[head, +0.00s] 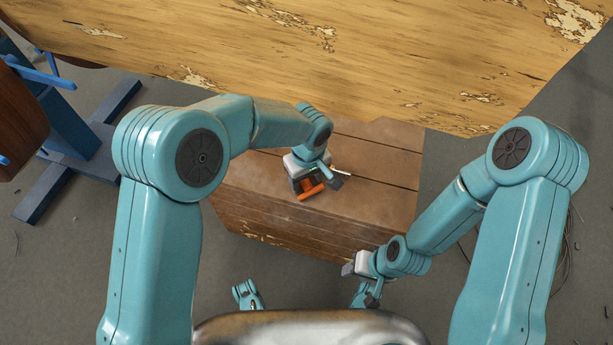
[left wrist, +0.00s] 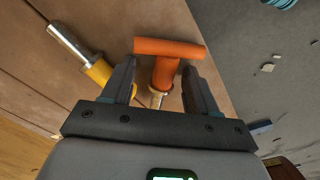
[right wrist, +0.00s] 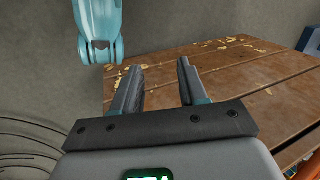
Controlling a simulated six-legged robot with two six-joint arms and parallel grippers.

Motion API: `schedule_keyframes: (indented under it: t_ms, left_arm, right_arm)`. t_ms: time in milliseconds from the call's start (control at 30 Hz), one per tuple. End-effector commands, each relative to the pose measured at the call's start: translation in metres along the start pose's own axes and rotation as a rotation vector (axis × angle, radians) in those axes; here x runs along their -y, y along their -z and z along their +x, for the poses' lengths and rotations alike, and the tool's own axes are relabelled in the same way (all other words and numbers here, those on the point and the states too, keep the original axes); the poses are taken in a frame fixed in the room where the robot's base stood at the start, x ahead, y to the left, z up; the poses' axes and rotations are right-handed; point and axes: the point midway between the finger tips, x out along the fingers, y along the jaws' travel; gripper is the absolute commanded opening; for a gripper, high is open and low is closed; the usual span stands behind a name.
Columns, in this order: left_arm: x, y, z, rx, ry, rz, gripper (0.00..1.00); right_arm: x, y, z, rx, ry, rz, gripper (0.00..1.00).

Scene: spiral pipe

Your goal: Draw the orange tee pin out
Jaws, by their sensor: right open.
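The orange tee pin (left wrist: 168,48) is in the left wrist view, its crossbar beyond my left fingertips and its stem between the fingers. The stem's lower end meets a pale metal piece (left wrist: 157,98), partly hidden by the gripper. In the head view the orange pin (head: 311,191) shows above the brown wooden box. My left gripper (left wrist: 160,68) is open around the stem, with a gap on the left side; contact on the right side is unclear. My right gripper (right wrist: 156,70) is open and empty, near the box's front right side in the head view.
A yellow-collared metal rod (left wrist: 82,56) is beside the left finger. The brown wooden box (head: 375,195) lies under my left gripper. A large worn wooden board (head: 400,60) spans the back. A blue stand (head: 75,140) is at left. Grey floor is clear between the box and right arm.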

Motion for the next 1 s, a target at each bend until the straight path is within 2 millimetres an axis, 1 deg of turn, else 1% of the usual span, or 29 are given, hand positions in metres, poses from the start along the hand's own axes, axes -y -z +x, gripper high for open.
schedule_keyframes:
  t_ms: [167,267,367,700,833,1000]
  left_arm:
    - [0.000,0.000,0.000,0.000,0.000,0.000,0.59]
    - [0.000,0.000,-0.008,-0.001,-0.001,0.001,0.59]
    - [-0.001,0.001,-0.026,-0.003,-0.003,0.001,0.59]
    - [-0.001,0.001,-0.116,-0.003,-0.004,0.001,0.59]
    - [-0.001,0.000,-0.141,-0.001,-0.003,0.000,0.59]
    - [0.000,0.000,-0.160,-0.001,0.000,0.000,0.59]
  right_arm:
    - [0.000,0.000,0.000,0.000,0.000,0.000,0.43]
    - [0.002,-0.001,-0.003,0.002,0.000,-0.001,0.43]
    - [0.005,-0.002,-0.010,0.005,0.001,-0.005,0.43]
    - [0.019,-0.010,-0.037,0.026,0.003,-0.025,0.43]
    - [0.023,-0.012,-0.043,0.031,0.003,-0.031,0.43]
    - [0.025,-0.013,-0.047,0.035,0.004,-0.035,0.43]
